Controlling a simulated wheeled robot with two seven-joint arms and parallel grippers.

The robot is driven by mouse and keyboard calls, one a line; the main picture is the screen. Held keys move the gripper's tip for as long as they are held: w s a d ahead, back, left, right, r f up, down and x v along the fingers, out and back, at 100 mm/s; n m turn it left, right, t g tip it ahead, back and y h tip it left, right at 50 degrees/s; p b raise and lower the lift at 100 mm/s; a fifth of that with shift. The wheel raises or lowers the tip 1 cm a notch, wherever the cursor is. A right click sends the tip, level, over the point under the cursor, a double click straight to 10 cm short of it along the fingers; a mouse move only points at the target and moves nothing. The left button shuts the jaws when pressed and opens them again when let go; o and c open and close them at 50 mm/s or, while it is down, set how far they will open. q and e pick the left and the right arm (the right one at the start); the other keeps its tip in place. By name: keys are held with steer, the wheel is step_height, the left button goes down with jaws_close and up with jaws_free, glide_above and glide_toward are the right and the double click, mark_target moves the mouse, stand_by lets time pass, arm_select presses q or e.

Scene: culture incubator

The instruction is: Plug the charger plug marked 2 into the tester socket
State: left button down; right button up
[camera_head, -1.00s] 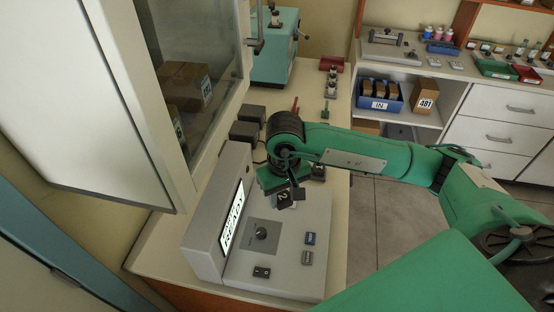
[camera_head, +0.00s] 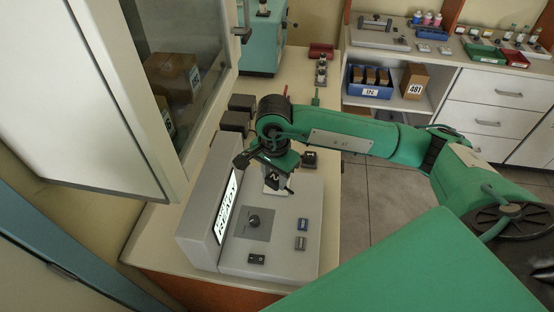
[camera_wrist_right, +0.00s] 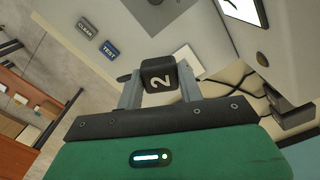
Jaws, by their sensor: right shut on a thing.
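The charger plug marked 2 (camera_head: 273,181) is a small dark block with a white number. My right gripper (camera_wrist_right: 160,88) is shut on it, one pale finger on each side, and the 2 faces the wrist camera. In the head view the plug is over the far part of the grey tester (camera_head: 270,262), apart from the socket. The tester socket (camera_head: 257,258), a small dark block with two holes, is at the near edge of the panel. The plug's prongs are hidden. My left gripper is not in view.
The open cabinet door (camera_head: 80,100) is at the left.

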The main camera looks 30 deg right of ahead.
steer(key=m, duration=0.4)
steer(key=shift+w+d+f, duration=0.1)
steer(key=shift+w+d, duration=0.15)
steer(key=shift+w, duration=0.15)
steer(key=m, duration=0.4)
steer(key=shift+w+d+f, duration=0.15)
steer(key=shift+w+d, duration=0.05)
steer(key=shift+w, duration=0.2)
steer(key=w+d+m, duration=0.1)
steer(key=m, duration=0.6)
steer(key=w+d+f+m+p, duration=0.1)
steer(key=m, duration=0.7)
steer(key=w+m, duration=0.2)
steer(key=m, duration=0.5)
steer(key=shift+d+f, duration=0.35)
steer(key=shift+d, duration=0.05)
steer(key=shift+f, duration=0.1)
steer(key=shift+f+b, duration=1.5)
steer(key=shift+f, duration=1.35)
steer(key=shift+b, duration=0.45)
